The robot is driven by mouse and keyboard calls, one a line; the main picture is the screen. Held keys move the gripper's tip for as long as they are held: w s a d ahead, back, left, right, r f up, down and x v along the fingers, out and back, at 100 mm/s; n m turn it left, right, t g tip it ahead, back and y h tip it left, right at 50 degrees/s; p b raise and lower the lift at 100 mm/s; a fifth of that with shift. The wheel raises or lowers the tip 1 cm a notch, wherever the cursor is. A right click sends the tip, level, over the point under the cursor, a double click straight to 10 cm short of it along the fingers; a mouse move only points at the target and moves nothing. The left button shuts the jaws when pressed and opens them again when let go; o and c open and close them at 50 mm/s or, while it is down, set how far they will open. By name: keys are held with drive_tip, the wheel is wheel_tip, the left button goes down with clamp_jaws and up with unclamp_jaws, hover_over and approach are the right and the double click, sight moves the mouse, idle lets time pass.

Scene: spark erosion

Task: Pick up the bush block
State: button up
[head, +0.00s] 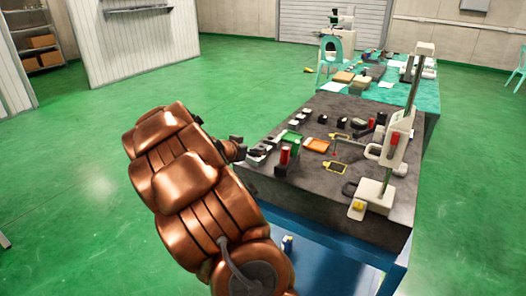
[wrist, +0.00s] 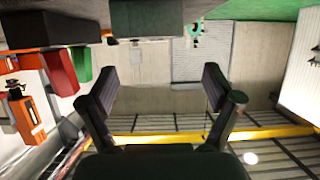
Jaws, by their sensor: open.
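My gripper (head: 238,149) is at the left edge of the dark workbench in the head view, partly hidden by my copper-coloured arm. In the wrist view my gripper (wrist: 160,88) has its two dark fingers wide apart, with nothing between them. A dark block (wrist: 148,18) shows at the top centre of the wrist view, beyond the fingertips and apart from them. I cannot tell for sure whether it is the bush block. In the head view several small dark and pale blocks (head: 261,149) lie on the bench just right of my gripper.
The wrist picture looks upside down. A red block (wrist: 60,70) and an orange device (wrist: 18,112) are at its left. Green floor left of the bench is clear.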

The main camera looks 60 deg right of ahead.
sight(256, 147)
drive_tip(key=shift+s+d+f, duration=0.1)
drive_tip(key=shift+s+d, duration=0.1)
drive_tip(key=shift+d, duration=0.1)
drive_tip(key=shift+x, duration=1.25)
drive_tip(key=shift+f+p+x, duration=0.25)
drive_tip(key=shift+p+x, duration=0.25)
drive_tip(key=shift+x, duration=1.8)
drive_tip(key=shift+w, duration=0.15)
drive_tip(key=shift+c, duration=0.3)
clamp_jaws()
